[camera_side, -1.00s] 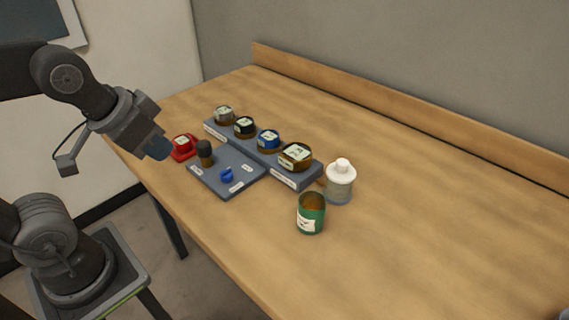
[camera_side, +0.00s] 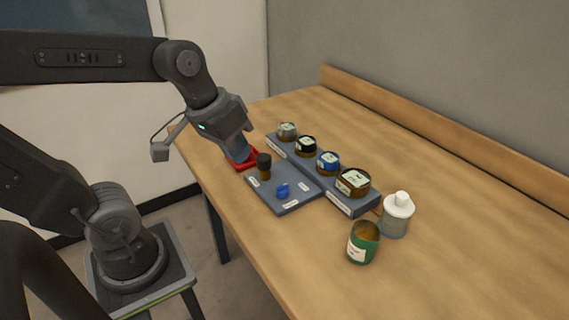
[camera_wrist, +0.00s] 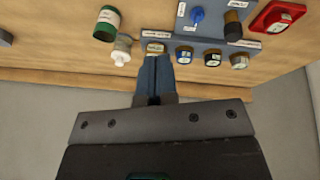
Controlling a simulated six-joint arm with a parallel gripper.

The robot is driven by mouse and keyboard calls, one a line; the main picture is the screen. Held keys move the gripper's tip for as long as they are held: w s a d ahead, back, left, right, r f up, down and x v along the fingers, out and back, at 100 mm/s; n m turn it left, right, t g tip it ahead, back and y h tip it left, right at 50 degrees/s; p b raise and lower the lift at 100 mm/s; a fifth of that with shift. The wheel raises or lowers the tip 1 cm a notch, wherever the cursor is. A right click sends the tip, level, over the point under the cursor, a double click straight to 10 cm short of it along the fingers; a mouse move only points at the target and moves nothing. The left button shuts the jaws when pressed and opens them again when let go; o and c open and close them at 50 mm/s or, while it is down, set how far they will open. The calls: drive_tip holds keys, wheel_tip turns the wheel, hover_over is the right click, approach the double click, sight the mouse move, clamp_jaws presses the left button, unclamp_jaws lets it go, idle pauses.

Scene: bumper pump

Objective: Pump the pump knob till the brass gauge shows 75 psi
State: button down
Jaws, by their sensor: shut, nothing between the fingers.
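The pump knob (camera_side: 264,162), a dark cap on a brownish stem, stands upright on the grey-blue panel (camera_side: 299,205). In the wrist view the knob (camera_wrist: 233,27) is at upper right. The brass gauge (camera_side: 354,180) is the rightmost and largest in the gauge row; its reading is too small to make out. In the wrist view the brass gauge (camera_wrist: 154,47) shows just beyond my fingertips, partly covered. My gripper (camera_side: 240,154) is shut and empty. In the side view it overlaps the red unit, left of the knob and apart from it. It also shows in the wrist view (camera_wrist: 156,58).
A blue knob (camera_side: 283,190) sits on the same panel. Silver (camera_side: 287,131), black (camera_side: 306,146) and blue (camera_side: 328,162) gauges share the row. A red unit (camera_side: 236,165) is at left. A green can (camera_side: 363,243) and white-capped bottle (camera_side: 397,216) stand right. The table's right side is clear.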

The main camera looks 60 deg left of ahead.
drive_tip(key=w+a+f+n+g+h, duration=0.1)
drive_tip(key=w+a+f+n+h, duration=0.15)
drive_tip(key=w+a+n, duration=0.45)
drive_tip(key=n+t+h, duration=0.2)
drive_tip(key=n+h, duration=0.2)
drive_tip(key=n, duration=0.3)
hover_over(262, 158)
drive_tip(key=f, duration=0.2)
drive_tip(key=shift+a+r, duration=0.1)
drive_tip(key=shift+r, duration=0.05)
drive_tip(key=shift+f, duration=4.4)
drive_tip(key=shift+f, duration=0.1)
drive_tip(key=shift+f, duration=0.3)
